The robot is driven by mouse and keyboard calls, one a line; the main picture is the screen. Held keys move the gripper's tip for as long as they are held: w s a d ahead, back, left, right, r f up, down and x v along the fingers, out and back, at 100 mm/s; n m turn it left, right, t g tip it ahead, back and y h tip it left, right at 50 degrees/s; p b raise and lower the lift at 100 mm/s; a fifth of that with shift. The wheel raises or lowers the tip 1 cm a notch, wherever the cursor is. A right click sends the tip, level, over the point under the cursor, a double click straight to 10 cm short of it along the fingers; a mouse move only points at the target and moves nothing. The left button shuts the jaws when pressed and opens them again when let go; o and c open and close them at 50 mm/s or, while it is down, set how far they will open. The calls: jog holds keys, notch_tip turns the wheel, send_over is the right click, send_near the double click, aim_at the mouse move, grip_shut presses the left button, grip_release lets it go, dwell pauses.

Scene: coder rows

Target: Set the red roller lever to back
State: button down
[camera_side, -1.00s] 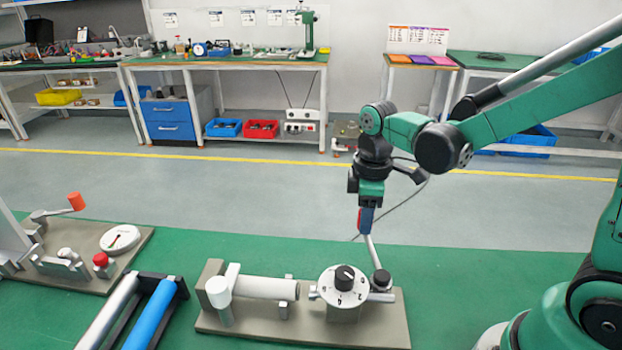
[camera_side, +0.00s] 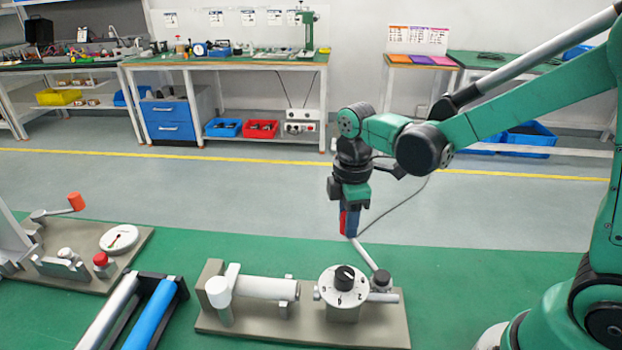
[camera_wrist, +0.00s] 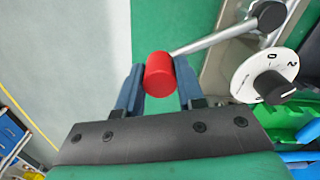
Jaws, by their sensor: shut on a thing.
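The red roller (camera_wrist: 159,75) is the end piece of a thin grey lever rod (camera_wrist: 215,38). My gripper (camera_wrist: 159,68) is shut on the roller, with one blue finger on each side of it. In the side view my gripper (camera_side: 349,222) points down above the fixture, and only a little of the roller shows between the fingers. The rod (camera_side: 366,254) runs from there down and right to a dark pivot hub (camera_side: 381,277) at the fixture's right end. The lever leans to the left.
The lever's beige base plate (camera_side: 385,328) also carries a white numbered dial (camera_side: 343,298) with a black knob and a white cylinder (camera_side: 268,288). A frame with a blue roller (camera_side: 152,315) lies left of it. Another plate with a red-knobbed lever (camera_side: 101,260) stands further left.

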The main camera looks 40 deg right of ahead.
jog(key=shift+a, duration=0.1)
jog(key=c, duration=0.5)
grip_release()
jog(key=shift+c, duration=0.2)
jog(key=shift+r, duration=2.85)
jog(key=shift+s+r+m+t, duration=0.3)
jog(key=shift+s+m+t, duration=0.1)
jog(key=shift+m, duration=0.3)
jog(key=s+m+t, duration=0.1)
jog(key=m+t, duration=0.1)
jog(key=m, duration=0.1)
jog(key=s+d+m+t, duration=0.1)
jog(key=s+m+t, duration=0.1)
jog(key=m, duration=0.2)
jog(key=s+r+m+t, duration=0.1)
jog(key=m+t, duration=0.1)
jog(key=m, duration=0.1)
jog(key=shift+s+d+m, duration=0.15)
jog(key=shift+m, duration=0.25)
